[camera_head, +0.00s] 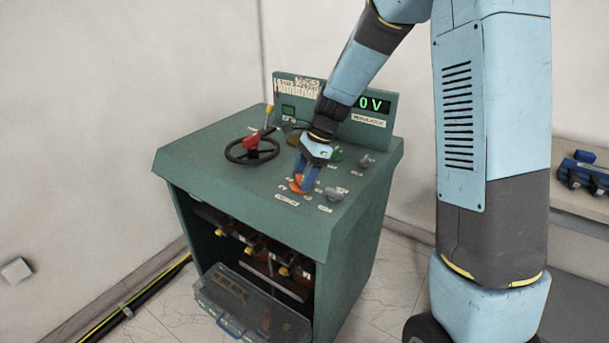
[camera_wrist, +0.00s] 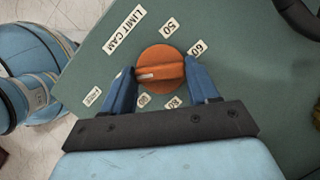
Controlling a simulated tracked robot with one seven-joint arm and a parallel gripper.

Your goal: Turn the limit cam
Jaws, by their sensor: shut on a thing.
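The limit cam is a round orange knob with a raised grip bar (camera_wrist: 160,68) on the green console top. It also shows in the head view (camera_head: 297,186) near the console's front edge, partly behind my gripper. A label reading LIMIT CAM (camera_wrist: 125,28) lies beside it, with number labels such as 50 and 60 around it. A pale mark on the knob points to the left in the wrist view. My gripper (camera_wrist: 163,78) reaches down over the knob, its two blue fingers on either side, shut on it.
The green console (camera_head: 200,160) carries a black handwheel with a red hub (camera_head: 251,143), a grey knob (camera_head: 335,194) and another grey knob (camera_head: 366,160) near the limit cam. A back panel has a display reading 0 V (camera_head: 374,104).

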